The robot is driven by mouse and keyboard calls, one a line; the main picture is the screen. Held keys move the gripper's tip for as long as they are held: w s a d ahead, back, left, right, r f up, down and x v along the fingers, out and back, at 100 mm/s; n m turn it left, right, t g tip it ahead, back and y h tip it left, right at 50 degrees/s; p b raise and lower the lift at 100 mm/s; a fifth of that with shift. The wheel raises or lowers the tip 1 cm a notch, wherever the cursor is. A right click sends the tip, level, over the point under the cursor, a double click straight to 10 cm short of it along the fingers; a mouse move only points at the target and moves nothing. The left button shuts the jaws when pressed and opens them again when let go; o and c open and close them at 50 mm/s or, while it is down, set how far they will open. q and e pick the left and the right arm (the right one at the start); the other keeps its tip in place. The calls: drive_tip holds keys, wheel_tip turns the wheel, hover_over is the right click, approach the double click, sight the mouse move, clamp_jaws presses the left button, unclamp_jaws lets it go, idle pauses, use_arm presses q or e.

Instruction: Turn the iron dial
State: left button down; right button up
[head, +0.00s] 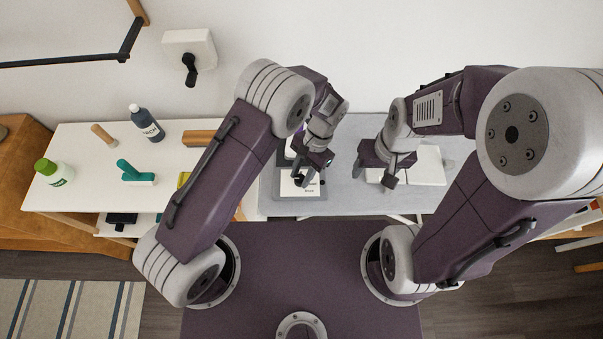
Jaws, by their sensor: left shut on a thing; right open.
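My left gripper (311,179) reaches down over a white panel with dark print (292,189) on a grey base at the left end of the grey surface. It is shut on a small dark part there, seemingly the iron dial, mostly hidden by the fingers. The iron's shape is hard to make out behind my wrist. The dial's setting is too small to read. My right gripper (388,178) is open and empty, to the right, over the grey surface near a white flat thing (427,166).
The grey surface (352,135) is bare between the grippers.

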idle(0.5)
use_arm(q)
drive_tip(key=c, duration=1)
unclamp_jaws()
drive_tip(key=shift+c, duration=0.2)
drive_tip(key=b+v, duration=0.1)
drive_tip(key=v, duration=0.8)
drive_tip(key=shift+r, duration=0.1)
